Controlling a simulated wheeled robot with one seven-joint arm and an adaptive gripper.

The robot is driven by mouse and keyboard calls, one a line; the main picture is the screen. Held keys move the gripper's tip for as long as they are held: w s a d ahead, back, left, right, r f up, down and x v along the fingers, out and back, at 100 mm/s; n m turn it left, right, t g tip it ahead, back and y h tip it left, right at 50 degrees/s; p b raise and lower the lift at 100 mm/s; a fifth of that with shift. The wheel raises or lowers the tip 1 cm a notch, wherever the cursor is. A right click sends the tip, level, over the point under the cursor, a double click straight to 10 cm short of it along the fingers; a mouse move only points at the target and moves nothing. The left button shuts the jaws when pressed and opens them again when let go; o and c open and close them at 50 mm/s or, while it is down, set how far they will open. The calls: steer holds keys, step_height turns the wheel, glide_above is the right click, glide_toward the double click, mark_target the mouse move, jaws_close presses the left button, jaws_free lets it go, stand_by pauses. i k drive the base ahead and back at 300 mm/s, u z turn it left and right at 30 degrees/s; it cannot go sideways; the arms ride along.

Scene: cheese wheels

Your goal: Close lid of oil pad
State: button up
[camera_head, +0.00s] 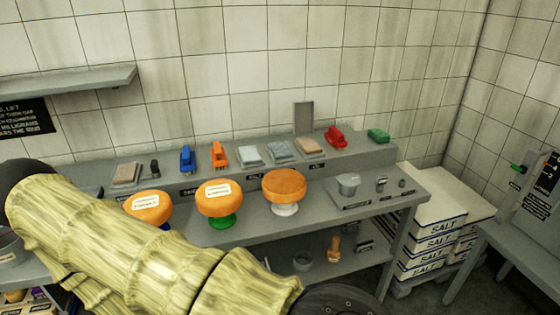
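Several flat pads lie in a row on the raised back ledge of the bench. A tan pad (311,147) sits at the right of this row, near a small dark label on the ledge's front that is too small to read surely. A grey upright plate (303,117), which looks like an open lid, stands just behind it against the tiled wall. I cannot tell for sure whether it belongs to the tan pad or to the grey pad (282,150) beside it. My arm crosses the lower left foreground. My gripper is not in view.
Three orange cheese wheels (284,186) on stands occupy the bench front. Blue and orange tools (219,155) and a red one (336,136) stand on the ledge, with a green block (378,135) at its right end. A metal pot (348,184) sits right. Salt boxes (437,229) are stacked beyond.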

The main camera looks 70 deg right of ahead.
mark_target(303, 111)
steer(key=u, duration=0.45)
steer(key=i, duration=1.6)
steer(key=z, duration=3.65)
steer(key=i, duration=0.5)
steer(key=z, duration=0.05)
